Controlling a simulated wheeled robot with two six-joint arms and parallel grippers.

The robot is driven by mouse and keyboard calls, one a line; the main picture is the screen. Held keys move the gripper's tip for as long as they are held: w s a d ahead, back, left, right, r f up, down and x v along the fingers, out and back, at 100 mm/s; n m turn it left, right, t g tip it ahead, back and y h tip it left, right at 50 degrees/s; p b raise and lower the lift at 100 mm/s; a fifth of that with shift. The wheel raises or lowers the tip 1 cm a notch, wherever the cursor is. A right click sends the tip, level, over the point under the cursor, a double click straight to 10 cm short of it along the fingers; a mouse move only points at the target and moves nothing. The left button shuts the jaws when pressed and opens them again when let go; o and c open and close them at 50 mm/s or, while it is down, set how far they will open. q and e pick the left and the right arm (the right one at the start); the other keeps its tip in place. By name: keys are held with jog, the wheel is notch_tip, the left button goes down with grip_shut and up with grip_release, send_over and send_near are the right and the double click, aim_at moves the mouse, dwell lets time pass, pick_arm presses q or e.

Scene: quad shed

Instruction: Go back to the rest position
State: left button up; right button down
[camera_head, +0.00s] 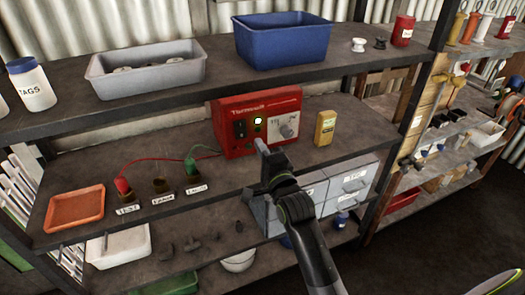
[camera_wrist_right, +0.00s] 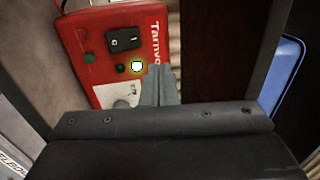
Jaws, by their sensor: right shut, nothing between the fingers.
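My right gripper (camera_head: 262,147) is shut and empty, in front of the lower part of a red power unit (camera_head: 277,111) on the middle shelf. In the right wrist view the shut fingers (camera_wrist_right: 160,72) overlap the unit's front in the picture, near a lit green lamp (camera_wrist_right: 137,66). I cannot tell whether they touch it. A black rocker switch (camera_wrist_right: 124,40) is beside the lamp. The unit also has a grey dial (camera_head: 287,131).
A red and a green plug with leads stand in small labelled cups (camera_head: 161,187). An orange tray (camera_head: 75,209) lies left, a yellow box (camera_head: 325,128) right of the unit. The upper shelf holds a grey bin (camera_head: 147,68) and a blue bin (camera_head: 283,41). Drawers (camera_head: 352,181) sit below.

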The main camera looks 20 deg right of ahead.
jog(key=shift+s+r, duration=0.1)
jog(key=shift+s, duration=0.4)
notch_tip(320, 180, down, 22)
jog(key=s+d+f+n+g, duration=0.1)
jog(key=s+d+n+g, duration=0.15)
jog(key=n+g, duration=0.25)
jog(key=s+d+f+n+g+h, duration=0.15)
jog(key=s+f, duration=0.25)
jog(key=f, duration=0.4)
jog(key=s+d+f+n+g, duration=0.1)
jog(key=s+f+n+g, duration=0.15)
jog(key=s+f, duration=0.4)
jog(key=s+d+f+n+g, duration=0.3)
jog(key=s+f+n+g, duration=0.15)
jog(key=s+f, duration=1.35)
jog(key=s+d+f+n+g, duration=0.1)
jog(key=s+f+g, duration=0.1)
jog(key=s, duration=0.8)
jog(key=s+d+f+n+g, duration=0.1)
jog(key=s+f+n+g, duration=0.1)
jog(key=s, duration=0.8)
notch_tip(320, 180, down, 2)
jog(key=shift+s+d+g, duration=0.15)
jog(key=shift+s+g, duration=0.2)
jog(key=shift+g, duration=0.1)
jog(key=shift+h, duration=0.25)
